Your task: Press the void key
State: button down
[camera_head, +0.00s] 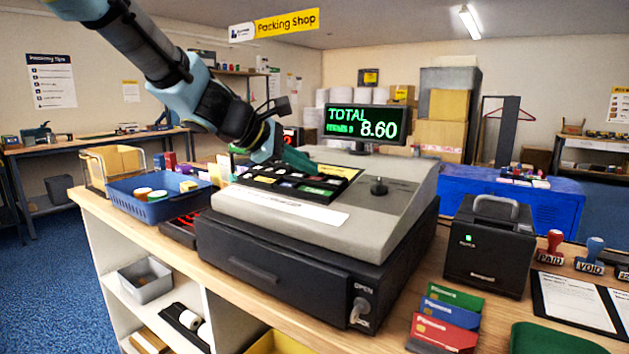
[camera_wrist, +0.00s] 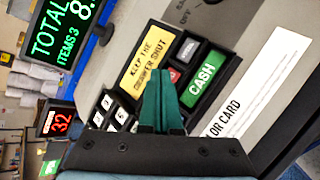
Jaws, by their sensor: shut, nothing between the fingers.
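The grey cash register (camera_head: 385,215) stands on the counter with a black key panel (camera_head: 262,184) on its top. In the wrist view, a small red key (camera_wrist: 173,75) lies just right of my fingertips, partly hidden; I cannot read its label, so I cannot confirm it is the void key. Beside it are a green CASH key (camera_wrist: 202,79) and a grey key (camera_wrist: 188,50). My gripper (camera_wrist: 160,73) is shut and empty, its green fingers over the panel. My gripper (camera_head: 308,165) also shows above the keys in the head view. Contact cannot be told.
A yellow note (camera_wrist: 145,58) is on the panel. A blue basket (camera_head: 158,197) stands left of the register. A black box (camera_head: 488,250), a red PAID stamp (camera_head: 552,246) and a blue VOID stamp (camera_head: 592,254) stand to the right.

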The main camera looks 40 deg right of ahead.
jog(key=shift+f+b, duration=0.4)
dwell(0.4)
dwell(0.4)
jog(key=shift+a+r+p, duration=0.1)
jog(key=shift+r+p, duration=0.45)
jog(key=shift+r, duration=0.25)
jog(key=shift+r, duration=0.1)
jog(key=r+p, duration=0.1)
jog(key=r, duration=0.1)
jog(key=a+r+p, duration=0.1)
jog(key=r+p, duration=0.1)
jog(key=shift+s+r, duration=0.15)
jog(key=shift+r, duration=0.2)
dwell(0.4)
